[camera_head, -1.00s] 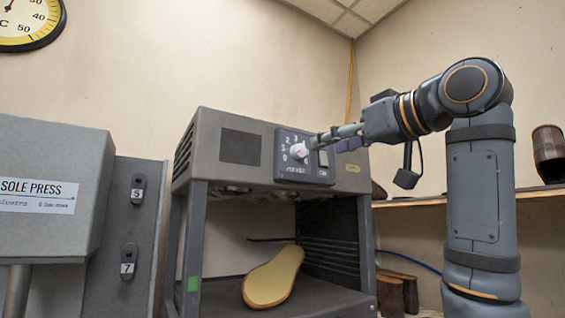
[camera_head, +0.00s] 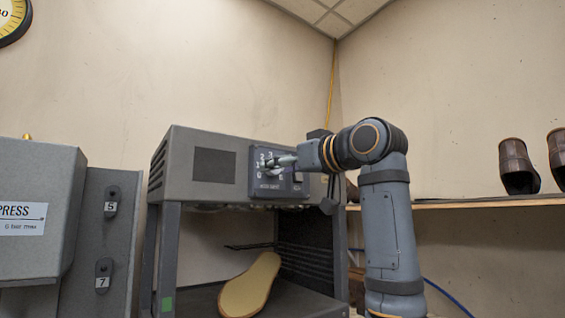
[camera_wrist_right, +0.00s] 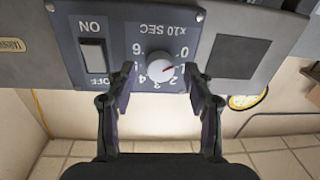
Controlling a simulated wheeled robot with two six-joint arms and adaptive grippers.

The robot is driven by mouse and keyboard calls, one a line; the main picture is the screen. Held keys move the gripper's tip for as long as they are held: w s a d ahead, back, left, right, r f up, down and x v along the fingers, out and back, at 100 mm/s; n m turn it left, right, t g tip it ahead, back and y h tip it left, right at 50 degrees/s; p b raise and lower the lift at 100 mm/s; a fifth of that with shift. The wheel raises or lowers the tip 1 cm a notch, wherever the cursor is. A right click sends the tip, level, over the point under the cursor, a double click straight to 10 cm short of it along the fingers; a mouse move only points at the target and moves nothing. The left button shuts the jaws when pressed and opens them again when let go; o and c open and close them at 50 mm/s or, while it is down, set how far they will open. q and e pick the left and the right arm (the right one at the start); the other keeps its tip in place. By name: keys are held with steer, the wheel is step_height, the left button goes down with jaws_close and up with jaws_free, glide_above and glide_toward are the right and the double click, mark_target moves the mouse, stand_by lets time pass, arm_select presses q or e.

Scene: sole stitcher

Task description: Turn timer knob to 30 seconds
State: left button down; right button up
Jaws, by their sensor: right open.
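My right gripper (camera_wrist_right: 160,75) is open, with one finger on each side of the knob and gaps visible. In the head view the right gripper (camera_head: 280,162) reaches the panel from the right, and its fingers mostly hide the knob. My left gripper is not in view.
An ON/OFF rocker switch (camera_wrist_right: 93,54) sits beside the dial. The grey machine (camera_head: 215,163) holds a tan sole (camera_head: 249,287) on its lower shelf. A sole press (camera_head: 25,210) stands at left. A wooden shelf (camera_head: 470,203) with brown boots (camera_head: 517,167) is at right.

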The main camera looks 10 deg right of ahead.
steer(key=shift+w+a, duration=0.1)
steer(key=shift+w, duration=0.05)
steer(key=shift+c, duration=1)
steer(key=shift+w+f, duration=0.1)
steer(key=c, duration=0.5)
jaws_close()
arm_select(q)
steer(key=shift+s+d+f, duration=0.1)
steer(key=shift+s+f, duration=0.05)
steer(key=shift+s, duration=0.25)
